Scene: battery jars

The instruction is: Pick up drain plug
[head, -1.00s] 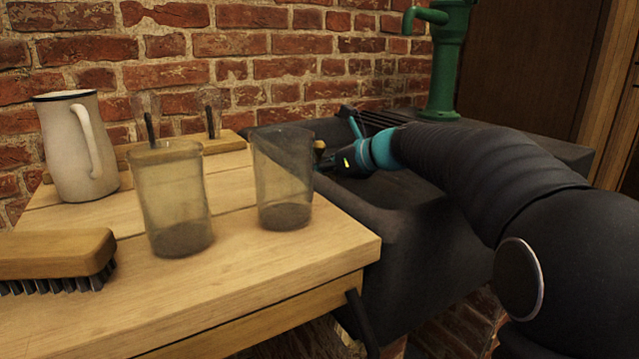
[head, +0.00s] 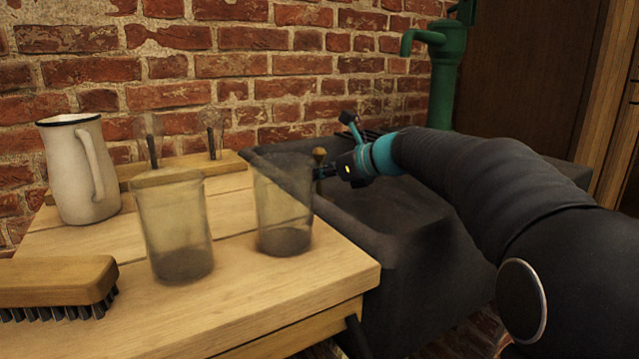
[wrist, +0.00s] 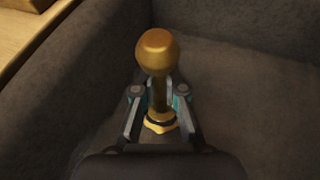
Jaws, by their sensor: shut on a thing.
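The drain plug (wrist: 156,52) is brass-coloured, with a round knob on a stem and a wider flange below. In the wrist view my gripper (wrist: 159,98) is shut on its stem, one finger on each side, and the plug is upright. In the head view the plug's knob (head: 319,155) shows above the fingertips of my gripper (head: 326,171), just right of the right glass jar. My gripper is over the dark stone sink (head: 420,235). The plug's lower end is hidden in the head view.
Two glass jars (head: 175,225) (head: 284,205) stand on the wooden table, the right one close to my gripper. A white jug (head: 78,170), a brush (head: 60,282) and a wooden rack (head: 190,170) are also there. A green pump (head: 441,85) stands behind the sink.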

